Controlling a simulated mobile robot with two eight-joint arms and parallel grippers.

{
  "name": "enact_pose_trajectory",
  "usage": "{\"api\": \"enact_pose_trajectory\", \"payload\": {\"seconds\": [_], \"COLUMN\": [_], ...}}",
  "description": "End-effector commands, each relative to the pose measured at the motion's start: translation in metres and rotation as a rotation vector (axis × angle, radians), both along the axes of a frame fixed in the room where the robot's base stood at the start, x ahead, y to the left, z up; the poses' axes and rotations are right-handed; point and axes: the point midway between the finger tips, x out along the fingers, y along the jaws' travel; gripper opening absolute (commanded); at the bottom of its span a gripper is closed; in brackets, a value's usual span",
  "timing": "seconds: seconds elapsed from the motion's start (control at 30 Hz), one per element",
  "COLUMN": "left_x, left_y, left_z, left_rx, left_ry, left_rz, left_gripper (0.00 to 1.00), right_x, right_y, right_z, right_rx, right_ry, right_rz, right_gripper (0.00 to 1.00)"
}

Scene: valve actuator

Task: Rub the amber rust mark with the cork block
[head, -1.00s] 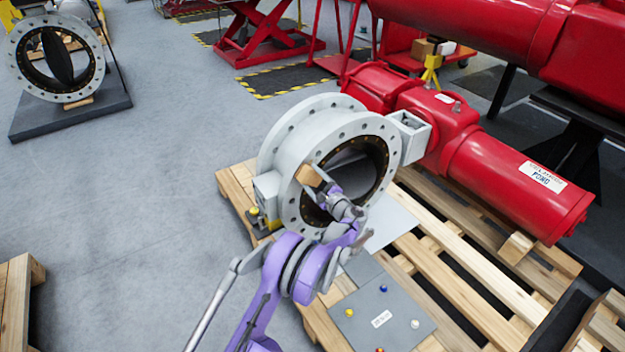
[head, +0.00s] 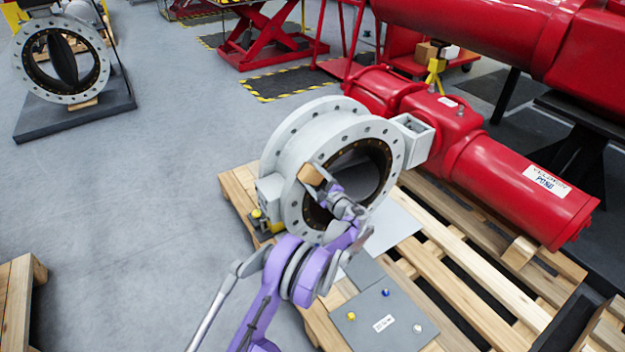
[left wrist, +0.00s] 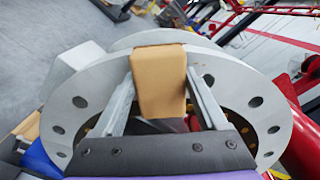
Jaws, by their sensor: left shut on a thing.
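The cork block (head: 312,175) is a tan block held between the fingers of my left gripper (head: 322,184). In the left wrist view the cork block (left wrist: 158,80) sits between both fingers of the left gripper (left wrist: 160,88), which is shut on it. The block is in front of the face of the grey valve ring (head: 292,200); I cannot tell whether it touches. The ring's flange (left wrist: 225,75) also shows behind the block in the left wrist view. I cannot make out the amber rust mark; the block or gripper may cover it. My right gripper is not in view.
The valve stands on a wooden pallet (head: 455,262), joined to a red actuator (head: 500,165). A grey panel (head: 375,315) with coloured knobs lies on the pallet in front. A second valve (head: 62,60) stands at the upper left.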

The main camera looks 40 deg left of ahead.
Motion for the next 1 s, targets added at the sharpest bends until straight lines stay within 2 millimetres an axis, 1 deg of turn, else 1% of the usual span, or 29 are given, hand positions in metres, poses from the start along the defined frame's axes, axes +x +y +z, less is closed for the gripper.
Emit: {"api": "enact_pose_trajectory", "payload": {"seconds": [0.23,0.57,0.8,1.0], "left_x": [0.015,0.024,0.039,0.046], "left_y": [-0.006,-0.009,-0.011,-0.012], "left_z": [0.016,0.026,0.041,0.048], "left_rx": [0.0,0.0,0.0,0.0], "left_ry": [0.0,0.0,0.0,0.0], "left_rz": [-0.001,0.0,0.0,0.0], "left_gripper": [0.3,0.3,0.3,0.3], "right_x": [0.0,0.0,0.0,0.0], "right_y": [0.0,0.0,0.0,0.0], "right_z": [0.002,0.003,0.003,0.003], "right_rx": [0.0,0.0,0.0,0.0], "right_ry": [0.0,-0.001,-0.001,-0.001], "right_rz": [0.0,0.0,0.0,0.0], "right_gripper": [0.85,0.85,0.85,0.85]}}
